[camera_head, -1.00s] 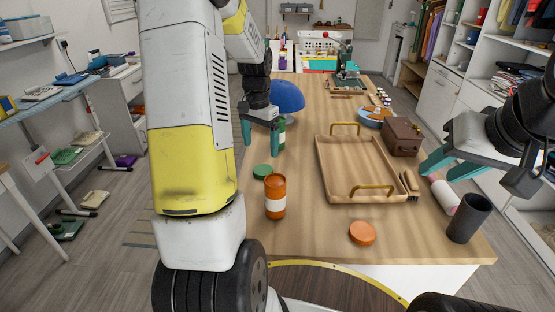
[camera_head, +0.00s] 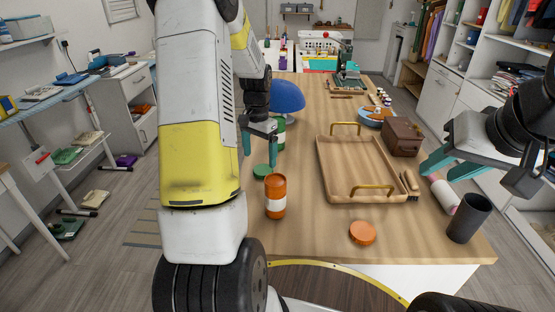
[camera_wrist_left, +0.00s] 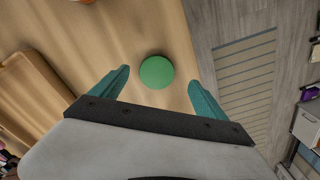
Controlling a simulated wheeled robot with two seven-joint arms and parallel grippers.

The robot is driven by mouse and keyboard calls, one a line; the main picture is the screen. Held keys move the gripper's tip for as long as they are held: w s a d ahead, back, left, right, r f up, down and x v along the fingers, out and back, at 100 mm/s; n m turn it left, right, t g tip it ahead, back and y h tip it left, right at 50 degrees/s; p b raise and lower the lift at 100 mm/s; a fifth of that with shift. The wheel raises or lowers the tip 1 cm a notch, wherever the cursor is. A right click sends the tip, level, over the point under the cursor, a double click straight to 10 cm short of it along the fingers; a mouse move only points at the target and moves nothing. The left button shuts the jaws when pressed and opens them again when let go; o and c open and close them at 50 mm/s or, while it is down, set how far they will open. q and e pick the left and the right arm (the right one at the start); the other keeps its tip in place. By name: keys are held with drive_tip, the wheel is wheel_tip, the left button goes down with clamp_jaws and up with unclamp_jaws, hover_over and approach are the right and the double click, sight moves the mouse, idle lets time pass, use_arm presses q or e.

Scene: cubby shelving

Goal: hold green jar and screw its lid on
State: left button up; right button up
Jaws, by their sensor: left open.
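The green jar (camera_head: 281,132) stands on the table's left side, partly hidden behind my left gripper. A round green lid (camera_head: 262,171) lies flat on the table nearer to me, close to the left edge. My left gripper (camera_head: 260,156) is open and empty, pointing down above the lid. In the left wrist view the lid (camera_wrist_left: 157,72) shows between the two spread fingertips, apart from both. The green jar does not show in that view. My right gripper (camera_head: 440,168) is open and empty, over the table's right side.
An orange jar with a white band (camera_head: 275,196) stands close in front of the green lid. An orange lid (camera_head: 362,233), wooden tray (camera_head: 340,190), brush (camera_head: 410,184), dark cup (camera_head: 468,219) and blue dome (camera_head: 287,96) are also on the table. The near middle is mostly clear.

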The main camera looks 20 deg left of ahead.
sight(262, 170)
use_arm(q)
drive_tip(key=shift+f, duration=0.1)
drive_tip(key=f, duration=0.5)
drive_tip(key=shift+w+d, duration=0.2)
drive_tip(key=shift+d, duration=0.05)
drive_tip(key=c, duration=1.4)
wheel_tip(262, 170, up, 10)
